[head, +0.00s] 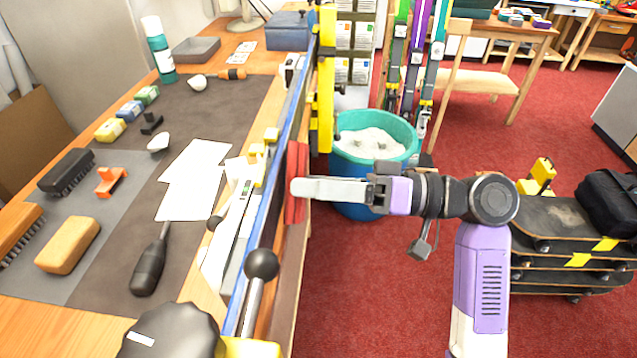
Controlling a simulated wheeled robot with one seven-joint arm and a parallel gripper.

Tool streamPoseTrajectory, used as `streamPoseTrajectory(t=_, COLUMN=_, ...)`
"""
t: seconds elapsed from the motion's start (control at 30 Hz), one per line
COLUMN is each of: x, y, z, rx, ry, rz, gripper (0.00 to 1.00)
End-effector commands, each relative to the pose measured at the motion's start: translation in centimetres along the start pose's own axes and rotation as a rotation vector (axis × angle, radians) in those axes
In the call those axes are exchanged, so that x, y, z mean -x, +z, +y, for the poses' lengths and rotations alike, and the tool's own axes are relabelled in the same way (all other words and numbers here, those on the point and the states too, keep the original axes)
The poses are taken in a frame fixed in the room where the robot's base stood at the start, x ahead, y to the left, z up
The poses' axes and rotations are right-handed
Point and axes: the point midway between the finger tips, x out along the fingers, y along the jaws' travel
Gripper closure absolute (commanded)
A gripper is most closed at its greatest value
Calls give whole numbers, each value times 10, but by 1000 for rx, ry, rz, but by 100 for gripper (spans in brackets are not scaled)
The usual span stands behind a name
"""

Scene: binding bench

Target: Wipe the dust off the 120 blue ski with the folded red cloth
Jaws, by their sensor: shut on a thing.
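A blue ski (271,206) is held on edge along the right side of the bench, running from the near end to the far end. My gripper (298,189) reaches in from the right and is shut on the red cloth (294,212). The cloth hangs upright against the right face of the ski, around its middle; whether it presses on the ski is hard to tell. The ski's right face is mostly turned away from view, so I cannot make out any dust or the number on it.
Yellow clamps (326,80) and a black-knobbed lever (262,265) stand along the ski. The bench (40,325) holds a screwdriver (150,268), brushes and papers. A teal bin (372,195) is just beyond my gripper. Stacked skateboards (560,217) are right of my arm. Red floor is open between.

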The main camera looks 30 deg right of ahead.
Motion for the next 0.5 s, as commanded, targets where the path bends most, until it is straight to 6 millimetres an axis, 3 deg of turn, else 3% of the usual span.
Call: streamPoseTrajectory(t=0.5, x=-8, y=0, z=1, rx=0, ry=0, rz=-1, gripper=71)
